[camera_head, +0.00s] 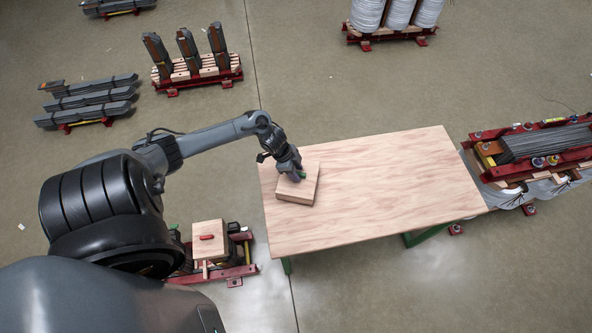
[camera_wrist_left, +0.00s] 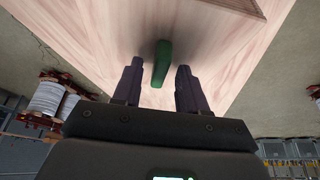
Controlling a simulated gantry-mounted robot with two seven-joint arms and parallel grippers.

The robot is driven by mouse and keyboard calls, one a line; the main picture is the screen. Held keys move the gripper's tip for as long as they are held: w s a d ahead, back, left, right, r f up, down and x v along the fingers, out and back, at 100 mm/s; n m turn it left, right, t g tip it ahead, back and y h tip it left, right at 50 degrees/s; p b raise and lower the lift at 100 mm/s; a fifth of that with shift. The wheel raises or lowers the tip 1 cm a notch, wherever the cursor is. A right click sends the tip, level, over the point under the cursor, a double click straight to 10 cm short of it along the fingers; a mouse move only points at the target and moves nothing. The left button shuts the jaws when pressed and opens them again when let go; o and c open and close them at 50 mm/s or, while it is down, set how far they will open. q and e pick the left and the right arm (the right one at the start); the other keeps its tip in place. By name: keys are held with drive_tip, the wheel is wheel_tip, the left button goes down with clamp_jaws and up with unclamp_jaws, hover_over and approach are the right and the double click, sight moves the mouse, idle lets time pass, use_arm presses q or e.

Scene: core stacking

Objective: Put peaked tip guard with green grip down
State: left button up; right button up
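The peaked tip guard (camera_head: 299,187) is a light wooden block at the left end of the wooden table (camera_head: 385,190). Its green grip (camera_head: 302,174) shows just beside my left gripper (camera_head: 293,173); I cannot tell whether the block rests fully on the table. In the left wrist view, the green grip (camera_wrist_left: 161,62) stands up from a wooden surface, ahead of and between the two dark fingers of my left gripper (camera_wrist_left: 158,85). The fingers are apart, with clear gaps on both sides of the grip. My right gripper is not in view.
A similar wooden block with a red grip (camera_head: 207,238) stands on a red stand left of the table. A red-framed core assembly (camera_head: 535,145) stands at the right. Racks with dark bars (camera_head: 195,65) stand behind. The middle and right of the table are clear.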

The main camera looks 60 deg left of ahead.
use_arm(q)
drive_tip(key=shift+s+a+r, duration=0.1)
drive_tip(key=shift+a+r, duration=0.05)
drive_tip(key=shift+r, duration=0.4)
drive_tip(key=p+v, duration=0.2)
drive_tip(key=v, duration=0.8)
drive_tip(key=d+n+t+y, duration=0.1)
drive_tip(key=d+t+y, duration=0.2)
drive_tip(key=d, duration=1.5)
drive_tip(key=s+d+r+n+g, duration=0.2)
drive_tip(key=s+d+r+n, duration=0.2)
drive_tip(key=s+d+r, duration=0.3)
wheel_tip(320, 180, up, 2)
drive_tip(key=shift+s+d+r+n+g, duration=0.1)
drive_tip(key=shift+s+d+n+g, duration=0.3)
drive_tip(key=shift+d, duration=0.55)
